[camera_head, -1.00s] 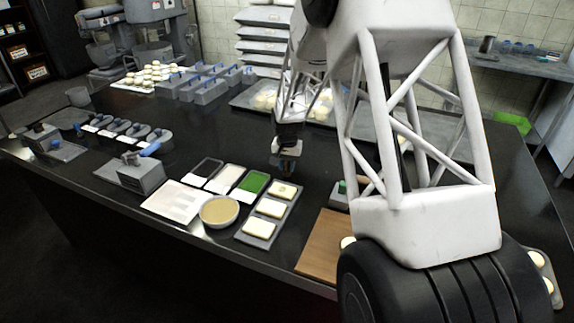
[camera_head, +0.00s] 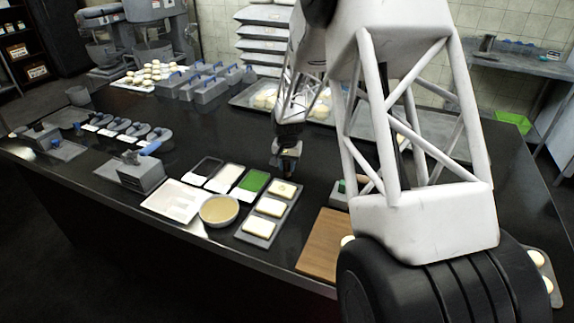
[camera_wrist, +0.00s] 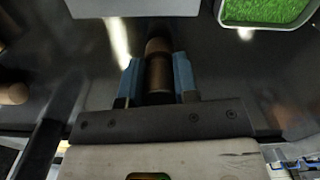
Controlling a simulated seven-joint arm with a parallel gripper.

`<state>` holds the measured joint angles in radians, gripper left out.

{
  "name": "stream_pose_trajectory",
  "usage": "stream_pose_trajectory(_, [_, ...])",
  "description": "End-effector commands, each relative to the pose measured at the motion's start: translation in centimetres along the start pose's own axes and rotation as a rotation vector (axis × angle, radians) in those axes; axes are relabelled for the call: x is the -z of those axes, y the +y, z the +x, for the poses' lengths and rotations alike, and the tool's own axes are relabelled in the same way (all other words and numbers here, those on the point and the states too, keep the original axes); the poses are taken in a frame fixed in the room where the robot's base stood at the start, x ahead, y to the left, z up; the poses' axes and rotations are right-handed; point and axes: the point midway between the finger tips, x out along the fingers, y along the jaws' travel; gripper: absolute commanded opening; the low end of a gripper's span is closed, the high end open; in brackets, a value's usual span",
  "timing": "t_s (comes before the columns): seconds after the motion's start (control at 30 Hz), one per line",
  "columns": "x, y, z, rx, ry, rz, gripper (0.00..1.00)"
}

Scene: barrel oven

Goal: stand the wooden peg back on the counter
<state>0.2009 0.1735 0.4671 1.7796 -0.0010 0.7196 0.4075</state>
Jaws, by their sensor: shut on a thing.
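The wooden peg (camera_wrist: 158,72) is a brown cylinder with a rounded, lighter far end in the wrist view. My gripper (camera_wrist: 158,78) is shut on it, with one blue finger on each side. In the head view my gripper (camera_head: 286,163) points down low over the dark counter (camera_head: 225,135), behind the row of small trays. The peg is too small there to make out clearly. I cannot tell whether its lower end touches the counter.
A green-filled tray (camera_head: 254,183) and a tray of pale slabs (camera_head: 283,191) lie just in front of my gripper. The green tray is at the upper right in the wrist view (camera_wrist: 268,8). A wooden board (camera_head: 322,247) lies front right. Counter left of my gripper is clear.

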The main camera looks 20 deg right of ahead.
Motion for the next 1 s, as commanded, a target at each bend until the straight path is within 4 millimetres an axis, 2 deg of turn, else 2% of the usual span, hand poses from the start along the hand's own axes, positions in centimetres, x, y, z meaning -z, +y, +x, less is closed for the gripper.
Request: stream_pose_trajectory(1.0, [0.00, 0.00, 0.70, 0.000, 0.000, 0.000, 0.07])
